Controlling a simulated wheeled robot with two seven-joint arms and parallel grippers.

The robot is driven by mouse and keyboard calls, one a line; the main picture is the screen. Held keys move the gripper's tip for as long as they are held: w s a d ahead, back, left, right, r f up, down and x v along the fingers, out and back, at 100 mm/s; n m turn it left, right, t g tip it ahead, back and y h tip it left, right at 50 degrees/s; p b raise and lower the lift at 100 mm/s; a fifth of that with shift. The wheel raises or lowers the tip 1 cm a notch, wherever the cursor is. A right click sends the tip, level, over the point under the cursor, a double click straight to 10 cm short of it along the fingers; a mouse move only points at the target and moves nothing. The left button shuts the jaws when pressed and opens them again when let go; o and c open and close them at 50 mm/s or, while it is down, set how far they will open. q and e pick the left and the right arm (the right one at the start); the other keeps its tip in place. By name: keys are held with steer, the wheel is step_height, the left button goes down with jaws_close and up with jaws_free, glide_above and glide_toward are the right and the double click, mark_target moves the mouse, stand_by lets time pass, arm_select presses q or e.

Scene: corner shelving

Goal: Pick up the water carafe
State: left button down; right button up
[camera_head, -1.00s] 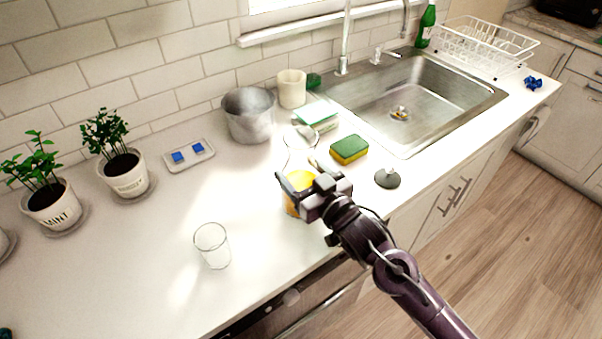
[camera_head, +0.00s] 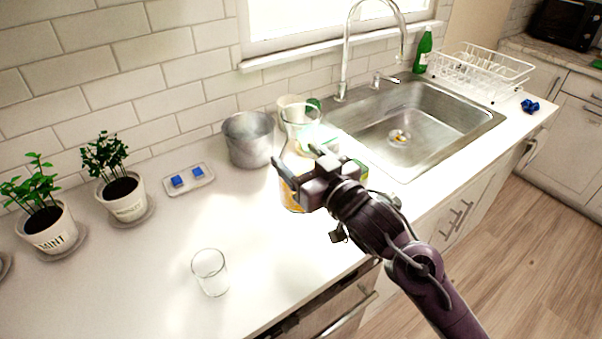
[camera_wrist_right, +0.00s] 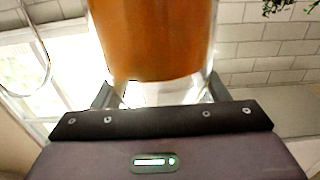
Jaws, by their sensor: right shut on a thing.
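The water carafe (camera_head: 291,163) is clear glass with a narrow neck and orange contents low in it. My right gripper (camera_head: 296,186) is shut on its body, reaching in from the lower right, and partly hides it in the head view. The carafe looks upright and raised above the counter. In the right wrist view the glass with its orange contents (camera_wrist_right: 155,40) fills the space between the fingers (camera_wrist_right: 160,92). My left gripper is not in view.
A clear drinking glass (camera_head: 210,272) stands on the counter at front left. A metal pot (camera_head: 249,143) and a pale cup (camera_head: 291,102) stand behind the carafe. The sink (camera_head: 420,115) is at right, potted herbs (camera_head: 125,200) at left.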

mark_target(301, 111)
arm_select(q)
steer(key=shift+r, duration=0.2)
arm_select(e)
steer(key=shift+r, duration=4.95)
